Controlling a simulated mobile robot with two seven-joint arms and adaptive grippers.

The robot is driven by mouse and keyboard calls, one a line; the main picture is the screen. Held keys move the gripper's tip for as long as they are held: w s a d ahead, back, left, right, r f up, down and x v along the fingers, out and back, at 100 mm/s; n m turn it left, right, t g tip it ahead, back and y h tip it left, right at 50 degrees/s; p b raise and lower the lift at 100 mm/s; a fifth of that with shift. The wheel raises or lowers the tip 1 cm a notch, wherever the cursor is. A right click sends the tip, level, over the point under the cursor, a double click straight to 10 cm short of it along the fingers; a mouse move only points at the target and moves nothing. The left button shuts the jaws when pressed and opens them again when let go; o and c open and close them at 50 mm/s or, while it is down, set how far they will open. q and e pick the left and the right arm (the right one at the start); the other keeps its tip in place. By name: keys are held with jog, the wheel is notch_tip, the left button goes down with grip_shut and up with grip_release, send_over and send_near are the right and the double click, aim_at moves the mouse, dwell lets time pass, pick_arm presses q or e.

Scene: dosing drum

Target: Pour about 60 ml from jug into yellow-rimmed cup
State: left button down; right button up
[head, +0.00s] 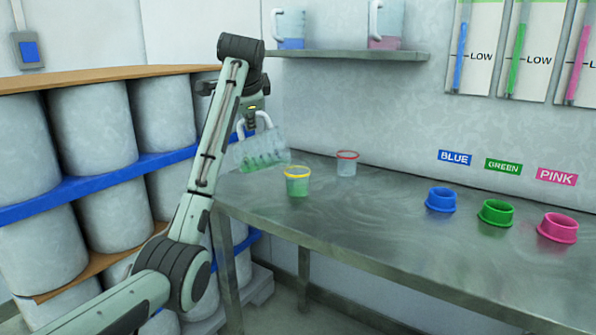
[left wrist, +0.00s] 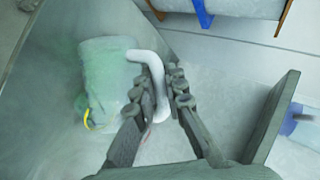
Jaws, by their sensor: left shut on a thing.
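The clear jug (head: 262,147) with green liquid hangs tilted over the left end of the metal table. My left gripper (head: 252,118) is shut on its white handle, which also shows between the fingers in the left wrist view (left wrist: 149,88). The jug's lower right side is close to the yellow-rimmed cup (head: 297,182), which stands upright on the table and holds some green liquid. In the left wrist view the jug (left wrist: 108,72) hides most of the cup; a bit of yellow rim (left wrist: 86,119) shows. I cannot tell whether liquid is flowing. My right gripper is out of view.
A red-rimmed cup (head: 346,165) stands behind and right of the yellow-rimmed one. Blue (head: 440,200), green (head: 495,213) and pink (head: 558,228) rings sit on the right of the table. A shelf (head: 350,55) above bears two jugs. Stacked drums (head: 90,128) fill the left.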

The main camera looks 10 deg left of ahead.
pick_arm(q)
jog(key=a+f, duration=0.1)
jog(key=a+f+n+h, duration=0.1)
jog(key=shift+s+a+f+h, duration=0.3)
jog(key=shift+f, duration=0.05)
jog(key=shift+a+f, duration=0.25)
jog(key=shift+a, duration=0.05)
jog(key=shift+a+f+n+h, duration=0.1)
jog(key=shift+f+n+h, duration=0.15)
jog(key=shift+n+h, duration=0.25)
jog(key=shift+a+f+h, duration=0.25)
jog(key=shift+h, duration=0.05)
jog(key=shift+a, duration=0.1)
dwell(0.6)
